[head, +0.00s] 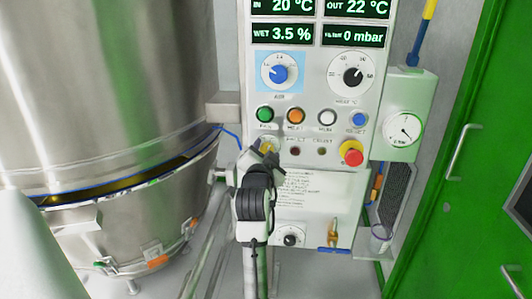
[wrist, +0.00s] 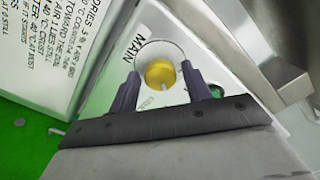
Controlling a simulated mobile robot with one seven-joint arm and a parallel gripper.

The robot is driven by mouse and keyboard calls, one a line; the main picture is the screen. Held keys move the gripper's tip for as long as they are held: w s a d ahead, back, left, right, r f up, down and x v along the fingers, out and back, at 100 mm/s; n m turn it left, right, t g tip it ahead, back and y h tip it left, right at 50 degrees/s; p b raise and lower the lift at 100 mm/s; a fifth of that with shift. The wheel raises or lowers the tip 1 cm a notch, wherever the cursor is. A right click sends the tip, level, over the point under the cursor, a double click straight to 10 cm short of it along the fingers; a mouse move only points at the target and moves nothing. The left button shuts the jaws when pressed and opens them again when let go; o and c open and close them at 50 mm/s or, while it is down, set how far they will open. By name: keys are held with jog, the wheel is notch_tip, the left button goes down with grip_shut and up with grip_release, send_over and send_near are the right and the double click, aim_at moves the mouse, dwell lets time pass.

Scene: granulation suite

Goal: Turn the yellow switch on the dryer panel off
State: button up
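The yellow switch (wrist: 158,72) is a round knob with a ridge, on a pale round plate marked "MAIN" in the wrist view. My gripper (wrist: 161,88) is open, with one dark finger at the knob's left and one at its right. The fingers are apart from each other, and I cannot tell whether they touch the knob. In the head view my gripper (head: 268,157) is at the lower left of the dryer panel (head: 313,98). There a bit of the yellow switch (head: 267,145) shows, mostly hidden by my gripper.
A green button (head: 265,114), an orange button (head: 296,115) and a white button (head: 327,117) sit above the switch. A red knob (head: 351,153) is to the right. A large steel vessel (head: 110,90) stands at left, a green door (head: 480,150) at right.

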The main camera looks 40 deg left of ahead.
jog(key=c, duration=0.8)
jog(key=n+p, duration=0.2)
jog(key=n, duration=0.9)
jog(key=shift+n, duration=0.3)
dwell(0.3)
jog(key=o, duration=1)
